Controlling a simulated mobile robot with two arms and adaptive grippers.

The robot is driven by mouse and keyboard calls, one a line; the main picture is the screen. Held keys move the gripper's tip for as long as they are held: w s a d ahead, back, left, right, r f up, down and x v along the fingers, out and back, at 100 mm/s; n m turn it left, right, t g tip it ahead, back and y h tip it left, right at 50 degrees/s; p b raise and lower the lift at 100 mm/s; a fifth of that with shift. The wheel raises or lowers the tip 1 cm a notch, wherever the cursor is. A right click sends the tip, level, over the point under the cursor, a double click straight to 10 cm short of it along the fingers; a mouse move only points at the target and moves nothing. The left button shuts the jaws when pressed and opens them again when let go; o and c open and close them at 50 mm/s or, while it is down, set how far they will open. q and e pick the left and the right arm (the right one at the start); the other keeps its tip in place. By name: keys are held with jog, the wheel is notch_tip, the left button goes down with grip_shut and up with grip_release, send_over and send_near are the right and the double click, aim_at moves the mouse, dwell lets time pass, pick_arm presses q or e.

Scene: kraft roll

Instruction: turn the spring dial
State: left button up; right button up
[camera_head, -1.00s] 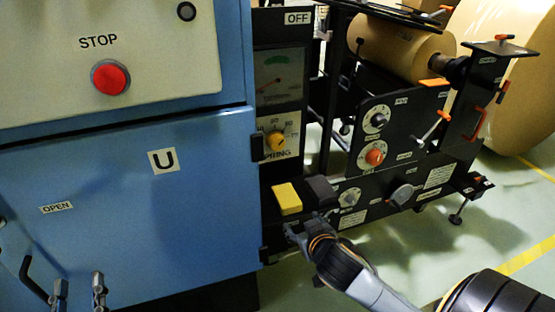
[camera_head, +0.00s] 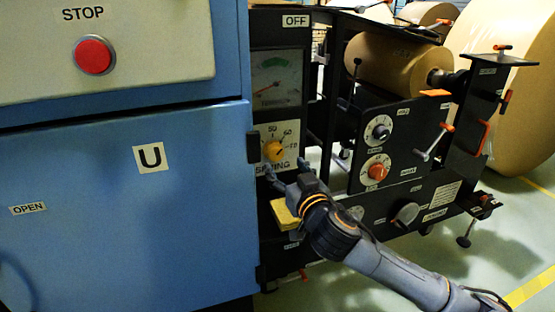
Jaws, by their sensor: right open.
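The spring dial is a yellow-orange knob (camera_head: 274,151) on a white scale plate (camera_head: 291,132) with numbers and the partly covered word SPRING. It sits on the narrow black panel right of the blue cabinet, below a gauge (camera_head: 277,83) with a red needle. My right gripper (camera_head: 285,168) is open just below the knob, its fingertips pointing up at the plate's lower edge. It covers part of the lettering. I cannot tell whether a fingertip touches the plate. The knob is not between the fingers. My left gripper is not in view.
The blue cabinet (camera_head: 120,220) with a red STOP button (camera_head: 93,55) fills the left. A yellow block (camera_head: 284,214) lies partly behind my right wrist. Right of it stand a black panel with an orange knob (camera_head: 376,171), a crank (camera_head: 434,142) and paper rolls (camera_head: 395,65).

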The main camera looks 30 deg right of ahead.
aim_at(277, 155)
jog(key=b+x, duration=0.1)
jog(key=x, duration=0.5)
jog(key=shift+w, duration=0.25)
jog(key=c, duration=1.2)
